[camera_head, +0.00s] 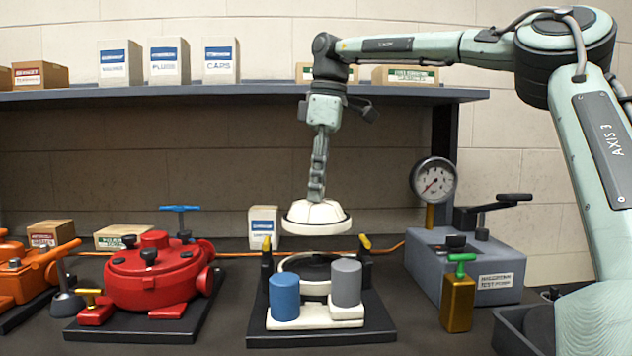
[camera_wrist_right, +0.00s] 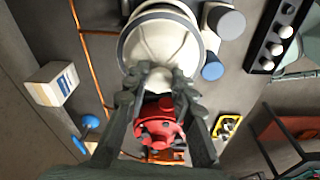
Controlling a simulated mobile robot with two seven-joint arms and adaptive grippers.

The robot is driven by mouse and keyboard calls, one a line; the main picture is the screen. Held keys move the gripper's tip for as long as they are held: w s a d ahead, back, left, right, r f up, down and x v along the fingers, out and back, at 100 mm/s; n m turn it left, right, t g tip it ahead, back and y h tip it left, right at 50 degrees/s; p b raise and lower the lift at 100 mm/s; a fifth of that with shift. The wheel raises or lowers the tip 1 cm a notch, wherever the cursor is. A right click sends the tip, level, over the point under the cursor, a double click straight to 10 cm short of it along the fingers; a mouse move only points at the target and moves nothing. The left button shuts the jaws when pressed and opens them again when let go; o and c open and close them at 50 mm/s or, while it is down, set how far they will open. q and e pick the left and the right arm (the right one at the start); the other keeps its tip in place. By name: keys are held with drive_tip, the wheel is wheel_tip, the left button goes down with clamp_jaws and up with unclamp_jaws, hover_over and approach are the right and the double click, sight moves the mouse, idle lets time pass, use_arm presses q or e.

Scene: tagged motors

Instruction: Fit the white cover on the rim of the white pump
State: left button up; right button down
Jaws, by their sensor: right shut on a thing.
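The white cover (camera_head: 316,215), a domed disc with a dark lower edge, hangs from my right gripper (camera_head: 318,188), whose fingers are shut on its top. The cover is roughly level and apart from the pump, above it. The white pump (camera_head: 315,318) stands on a black base below, its round rim (camera_head: 290,262) around a dark opening. Blue and grey cylinders stand at its front. In the right wrist view the cover (camera_wrist_right: 160,38) sits at the fingertips (camera_wrist_right: 160,76) and hides most of the pump. My left gripper is not in view.
Yellow-tipped black posts (camera_head: 266,250) flank the pump's rim. A red pump (camera_head: 150,280) stands to the left. A grey test pump (camera_head: 465,265) with a gauge (camera_head: 433,180) and a green-topped yellow bottle (camera_head: 458,300) stand to the right. A shelf (camera_head: 230,94) with boxes runs behind.

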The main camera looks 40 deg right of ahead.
sight(317, 206)
drive_tip(key=shift+s+a+f, duration=0.1)
drive_tip(key=shift+f, duration=2)
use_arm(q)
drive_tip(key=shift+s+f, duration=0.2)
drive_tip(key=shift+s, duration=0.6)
use_arm(e)
drive_tip(key=shift+f, duration=0.15)
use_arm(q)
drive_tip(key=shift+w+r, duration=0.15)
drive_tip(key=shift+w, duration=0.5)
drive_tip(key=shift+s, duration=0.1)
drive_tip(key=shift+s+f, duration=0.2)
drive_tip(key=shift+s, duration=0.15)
use_arm(e)
drive_tip(key=shift+f, duration=0.1)
use_arm(q)
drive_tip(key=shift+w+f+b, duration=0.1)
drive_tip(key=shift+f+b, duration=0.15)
drive_tip(key=shift+b, duration=0.1)
use_arm(e)
drive_tip(key=shift+f, duration=0.45)
